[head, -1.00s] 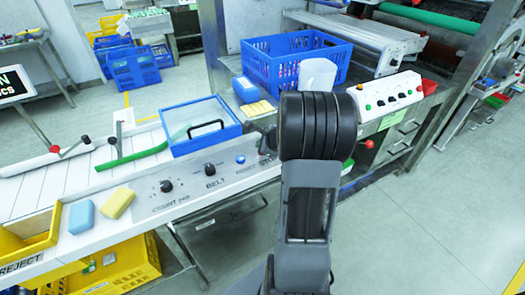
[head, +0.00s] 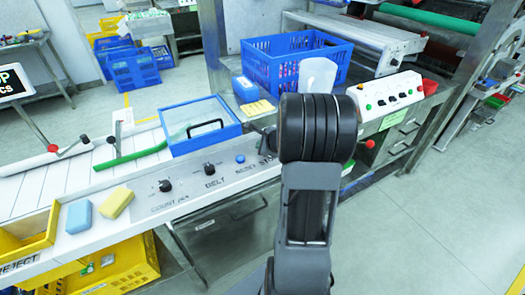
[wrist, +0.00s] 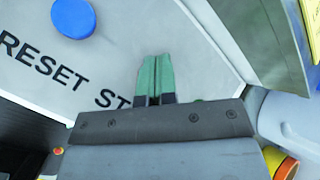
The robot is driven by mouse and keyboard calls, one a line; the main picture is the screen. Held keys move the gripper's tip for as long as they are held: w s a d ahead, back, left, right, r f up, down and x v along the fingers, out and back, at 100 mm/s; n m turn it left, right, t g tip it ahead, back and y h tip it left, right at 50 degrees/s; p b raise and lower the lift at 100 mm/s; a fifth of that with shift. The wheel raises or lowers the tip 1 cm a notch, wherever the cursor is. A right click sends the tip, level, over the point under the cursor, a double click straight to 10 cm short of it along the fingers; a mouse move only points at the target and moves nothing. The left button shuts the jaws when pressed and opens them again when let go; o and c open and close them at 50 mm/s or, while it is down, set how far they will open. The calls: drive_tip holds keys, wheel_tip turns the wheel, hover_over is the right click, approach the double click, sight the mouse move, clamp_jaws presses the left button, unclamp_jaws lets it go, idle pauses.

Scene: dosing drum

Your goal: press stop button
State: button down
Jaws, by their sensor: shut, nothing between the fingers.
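My gripper (wrist: 155,78) shows in the wrist view with its two green fingers together over the grey control panel (wrist: 200,45). The fingertips cover part of the panel beside the letters "ST" of a label (wrist: 110,100). No stop button is visible; the fingers and gripper body may hide it. A round blue button (wrist: 73,18) sits by the word RESET at upper left. In the head view the blue button (head: 240,158) is on the panel front, and my arm hides the panel's right end and the fingers.
Two dark knobs (head: 210,168) stand on the panel left of the blue button. A blue-framed clear lid (head: 200,125) lies behind it. A blue crate (head: 295,62), a white jug (head: 318,74) and a white switch box (head: 388,98) stand further back. A sign (head: 12,82) is at far left.

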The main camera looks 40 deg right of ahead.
drive_tip(key=shift+r, duration=0.1)
drive_tip(key=shift+r+p, duration=0.7)
drive_tip(key=shift+r, duration=0.05)
wheel_tip(320, 180, up, 5)
drive_tip(key=p, duration=0.4)
idle(0.4)
idle(0.8)
